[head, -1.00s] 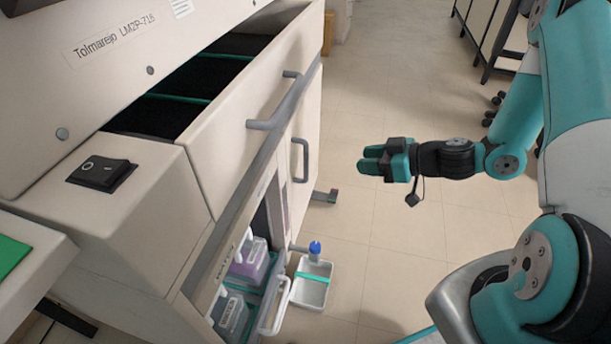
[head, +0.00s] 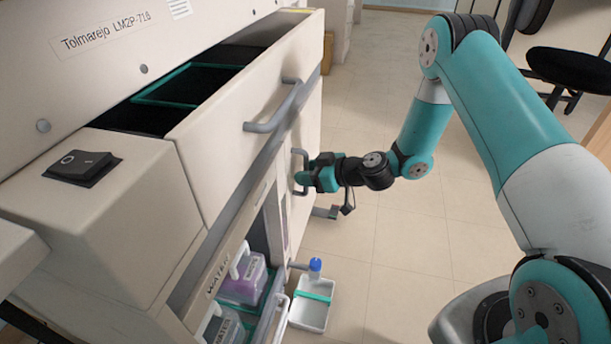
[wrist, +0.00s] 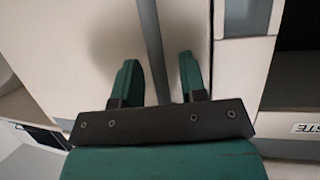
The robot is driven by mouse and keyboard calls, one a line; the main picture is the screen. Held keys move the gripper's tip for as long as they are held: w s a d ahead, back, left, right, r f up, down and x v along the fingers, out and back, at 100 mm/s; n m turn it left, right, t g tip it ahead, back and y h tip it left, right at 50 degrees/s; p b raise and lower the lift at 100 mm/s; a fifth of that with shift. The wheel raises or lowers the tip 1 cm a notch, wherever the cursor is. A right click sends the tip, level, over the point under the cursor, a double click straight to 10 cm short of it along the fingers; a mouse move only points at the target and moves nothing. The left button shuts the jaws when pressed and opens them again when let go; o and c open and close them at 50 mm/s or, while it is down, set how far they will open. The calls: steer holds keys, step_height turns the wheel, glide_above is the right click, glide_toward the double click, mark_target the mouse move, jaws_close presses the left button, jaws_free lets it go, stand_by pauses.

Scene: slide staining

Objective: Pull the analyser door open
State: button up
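The analyser door is the pale lower front panel (head: 303,122) on the machine's right part; it looks closed. Its grey vertical handle (head: 298,160) stands out from the panel. My gripper (head: 303,178) is at the handle's lower part. In the wrist view, the handle bar (wrist: 152,40) runs between my two teal fingers (wrist: 160,80). The fingers are apart, with a gap on both sides of the bar. In the head view the fingers hide a part of the handle.
An upper drawer (head: 240,95) with a grey handle (head: 272,112) stands open above the door. Staining tubs, one purple (head: 243,286), sit in an open bay to the left.

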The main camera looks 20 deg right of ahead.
steer(key=shift+w+a+f, duration=0.1)
steer(key=shift+w+a, duration=0.1)
jaws_close()
